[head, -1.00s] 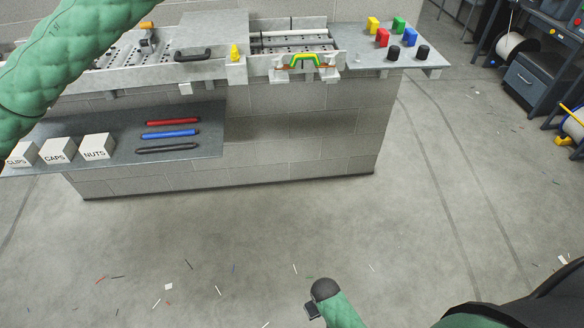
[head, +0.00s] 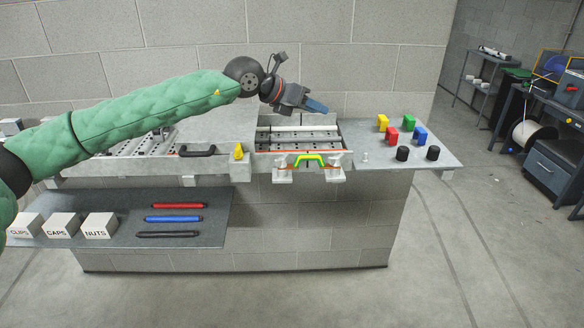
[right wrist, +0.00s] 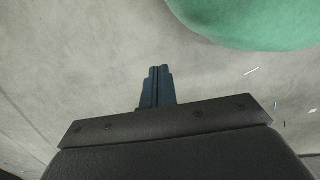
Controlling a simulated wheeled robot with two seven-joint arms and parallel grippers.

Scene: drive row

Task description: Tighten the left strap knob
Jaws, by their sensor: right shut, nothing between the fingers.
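A yellow-green arched bar (head: 309,159) sits on the front of the bench, with a thin orange strip along it and white brackets (head: 283,172) at its ends. I cannot tell which part is the left strap knob; a small yellow knob-like piece (head: 239,152) stands left of the arch. My left gripper (head: 317,106) hangs above the open bay, up and behind the arch, touching nothing visible; its fingers are seen edge-on. My right gripper (right wrist: 157,72) is shut and empty over the floor in the right wrist view.
A black handle (head: 197,151) is on the bench top. A lower shelf (head: 220,212) holds red, blue and black rods and labelled boxes (head: 99,226). The floor in front is clear.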

